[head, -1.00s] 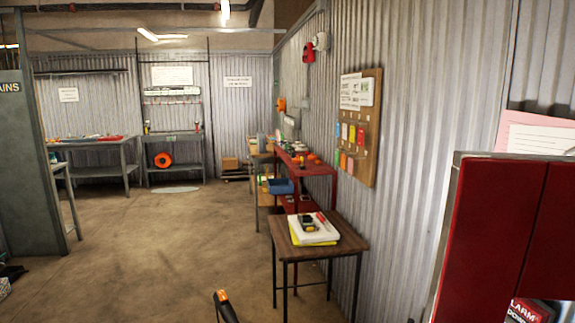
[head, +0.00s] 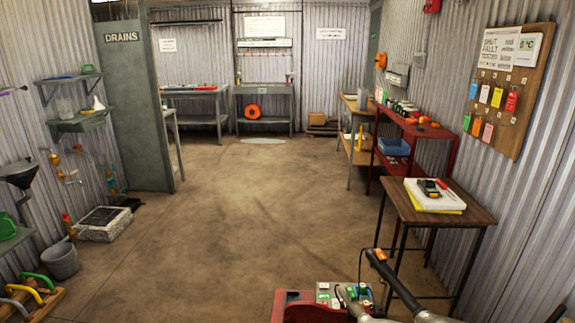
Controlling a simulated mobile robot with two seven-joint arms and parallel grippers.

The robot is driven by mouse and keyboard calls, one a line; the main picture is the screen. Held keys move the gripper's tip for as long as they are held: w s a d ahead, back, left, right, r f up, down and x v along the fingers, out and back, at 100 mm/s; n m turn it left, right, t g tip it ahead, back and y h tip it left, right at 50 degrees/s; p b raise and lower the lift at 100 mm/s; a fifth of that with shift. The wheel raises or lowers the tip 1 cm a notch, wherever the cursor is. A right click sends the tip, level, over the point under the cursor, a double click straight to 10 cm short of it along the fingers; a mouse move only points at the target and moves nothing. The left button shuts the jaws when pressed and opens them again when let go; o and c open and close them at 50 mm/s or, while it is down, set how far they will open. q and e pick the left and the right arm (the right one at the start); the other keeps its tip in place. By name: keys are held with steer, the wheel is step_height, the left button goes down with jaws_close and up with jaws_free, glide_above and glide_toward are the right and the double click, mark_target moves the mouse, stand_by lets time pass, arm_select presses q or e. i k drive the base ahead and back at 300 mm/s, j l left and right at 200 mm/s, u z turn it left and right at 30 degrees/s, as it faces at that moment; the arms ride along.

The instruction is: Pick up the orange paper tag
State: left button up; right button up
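A small orange paper tag (head: 476,127) hangs in the lower row of a brown pegboard (head: 536,75) on the right wall. A green tag (head: 467,122) hangs to its left and a pink tag (head: 488,132) to its right. Blue, yellow and red tags (head: 511,101) hang in the row above. The orange tag is small in the head view but appears uncovered.
A wooden table (head: 470,207) with papers and a yellow-black device stands below the board. A red shelf unit (head: 425,132) is behind it. The middle floor (head: 255,205) is clear.

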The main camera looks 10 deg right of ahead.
mark_target(477, 125)
steer(key=i+j+u, duration=0.15)
steer(key=i+j, duration=0.2)
steer(key=i+j+u, duration=0.2)
steer(key=i, duration=0.25)
steer(key=i+j+u, duration=0.15)
steer(key=i+j, duration=0.2)
steer(key=i+j+u, duration=0.2)
steer(key=i, duration=0.3)
steer(key=i+l+z, duration=0.1)
steer(key=i+z, duration=0.25)
steer(key=i, duration=0.15)
steer(key=i+z, duration=0.35)
steer(key=i, duration=0.15)
steer(key=i+j+z, duration=0.2)
steer(key=i+z, duration=0.15)
steer(key=i, duration=0.15)
steer(key=i+z, duration=0.5)
steer(key=i, duration=0.25)
steer(key=i+j+z, duration=0.2)
steer(key=i+z, duration=0.3)
steer(key=i, duration=0.2)
steer(key=i+l+z, duration=0.2)
steer(key=i+z, duration=0.2)
steer(key=i, duration=0.2)
steer(key=i+z, duration=0.4)
steer(key=i, duration=0.15)
steer(key=i+j+z, duration=0.15)
steer(key=i+z, duration=0.25)
steer(key=i, duration=0.2)
